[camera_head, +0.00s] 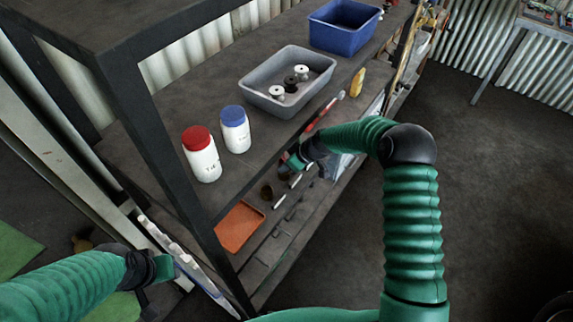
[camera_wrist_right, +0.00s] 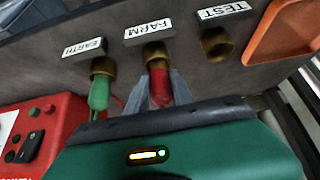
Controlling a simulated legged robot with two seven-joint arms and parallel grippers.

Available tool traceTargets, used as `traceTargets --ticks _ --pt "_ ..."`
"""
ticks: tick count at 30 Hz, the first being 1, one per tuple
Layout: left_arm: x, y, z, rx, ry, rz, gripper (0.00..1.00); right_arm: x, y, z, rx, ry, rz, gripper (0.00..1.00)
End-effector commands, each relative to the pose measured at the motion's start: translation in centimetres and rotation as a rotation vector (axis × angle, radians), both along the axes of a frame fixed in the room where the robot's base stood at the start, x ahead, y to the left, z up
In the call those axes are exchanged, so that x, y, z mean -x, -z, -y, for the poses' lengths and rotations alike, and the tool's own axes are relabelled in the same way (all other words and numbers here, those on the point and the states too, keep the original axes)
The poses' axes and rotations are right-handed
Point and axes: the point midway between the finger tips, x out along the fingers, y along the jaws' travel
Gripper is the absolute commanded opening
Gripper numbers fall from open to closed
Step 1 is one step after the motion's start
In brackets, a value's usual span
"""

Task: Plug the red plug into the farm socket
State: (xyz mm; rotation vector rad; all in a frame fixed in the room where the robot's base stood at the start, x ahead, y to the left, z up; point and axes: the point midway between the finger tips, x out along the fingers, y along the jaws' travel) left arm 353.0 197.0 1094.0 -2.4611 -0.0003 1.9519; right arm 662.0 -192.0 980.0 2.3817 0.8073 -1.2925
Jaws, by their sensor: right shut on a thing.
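In the right wrist view, the red plug (camera_wrist_right: 160,88) sits between the fingers of my right gripper (camera_wrist_right: 162,92), which is shut on it. Its front end meets the brass farm socket (camera_wrist_right: 156,56), under the FARM label. The two are in line and look touching; how deep the plug sits is hidden. A green plug (camera_wrist_right: 99,94) is at the earth socket (camera_wrist_right: 103,67) on the left. The test socket (camera_wrist_right: 217,43) on the right is empty. In the head view, my right gripper (camera_head: 291,161) is at the shelf front. My left gripper (camera_head: 165,268) is at lower left, its fingers unclear.
An orange tray (camera_head: 239,227) lies near the sockets. A red box with buttons (camera_wrist_right: 42,140) is at lower left in the wrist view. On the shelf stand two white jars (camera_head: 201,158) (camera_head: 235,132), a grey tray (camera_head: 255,93) with spools and a blue bin (camera_head: 340,38). The dark post (camera_head: 165,150) stands between my arms.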

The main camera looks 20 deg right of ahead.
Motion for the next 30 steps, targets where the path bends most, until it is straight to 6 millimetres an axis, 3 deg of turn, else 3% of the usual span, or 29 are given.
traceTargets --ticks 17,18,20,30 --pt "0.0 1.3 0.0 0.000 0.000 0.000 0.36 0.0 1.3 0.0 0.000 0.001 0.000 0.00" --pt "0.0 1.3 0.0 0.000 0.000 0.000 0.36 0.0 1.3 0.0 0.000 0.000 0.000 0.29" --pt "0.0 1.2 0.0 0.000 0.000 0.000 0.36 0.0 1.2 0.0 0.000 0.000 0.000 0.37" --pt "0.0 0.9 0.0 0.000 0.000 0.000 0.36 0.1 0.9 0.1 0.000 0.001 0.000 0.37"
